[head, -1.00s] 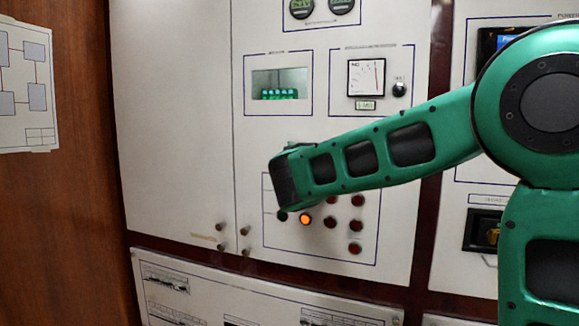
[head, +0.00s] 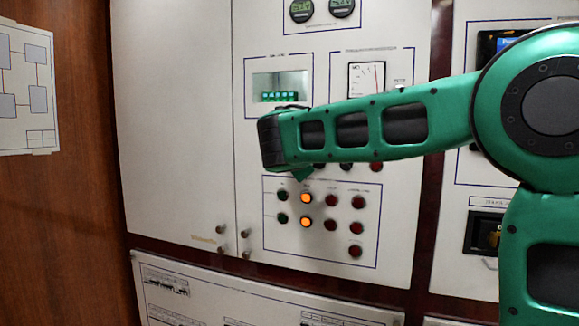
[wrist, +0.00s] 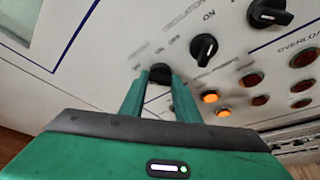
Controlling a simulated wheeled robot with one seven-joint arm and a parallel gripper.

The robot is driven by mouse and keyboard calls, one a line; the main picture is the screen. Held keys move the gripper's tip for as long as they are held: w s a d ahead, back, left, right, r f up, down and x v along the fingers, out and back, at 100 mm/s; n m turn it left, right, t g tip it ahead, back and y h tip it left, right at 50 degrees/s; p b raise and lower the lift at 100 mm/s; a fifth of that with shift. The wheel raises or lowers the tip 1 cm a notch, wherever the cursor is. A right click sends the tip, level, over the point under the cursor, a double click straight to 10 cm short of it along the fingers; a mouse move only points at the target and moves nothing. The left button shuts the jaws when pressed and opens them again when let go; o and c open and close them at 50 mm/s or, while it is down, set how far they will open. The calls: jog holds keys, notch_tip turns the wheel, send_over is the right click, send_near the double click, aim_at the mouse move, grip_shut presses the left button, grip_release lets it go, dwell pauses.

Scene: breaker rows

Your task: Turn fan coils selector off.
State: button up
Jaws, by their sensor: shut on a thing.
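In the wrist view, a black selector knob (wrist: 160,71) on the white panel sits between the two green fingers of my gripper (wrist: 159,82). The fingers are shut on it and partly cover it. Its label is too blurred to read, and its pointer direction cannot be made out. Two more black selectors stand beside it, a middle one (wrist: 204,48) and a larger-looking one (wrist: 268,13) farther right, each with a pale pointer line. In the head view, my green arm hides the gripped knob and most of the fingers.
Below the selectors, the head view shows two green lamps, two lit orange lamps (head: 306,198) and several dark red lamps (head: 356,226). A lit window (head: 280,87) and a dial meter (head: 367,77) are above. Small door knobs (head: 221,230) stick out lower left.

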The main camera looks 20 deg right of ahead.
jog(key=shift+a+f+n, duration=0.15)
jog(key=shift+a+n, duration=0.05)
jog(key=shift+n, duration=0.1)
dwell(0.4)
jog(key=o, duration=1)
jog(key=shift+w, duration=0.1)
jog(key=shift+d, duration=0.1)
jog(key=v, duration=1)
jog(key=shift+s+a+r, duration=0.2)
jog(key=shift+s+a, duration=0.05)
jog(key=shift+s, duration=0.05)
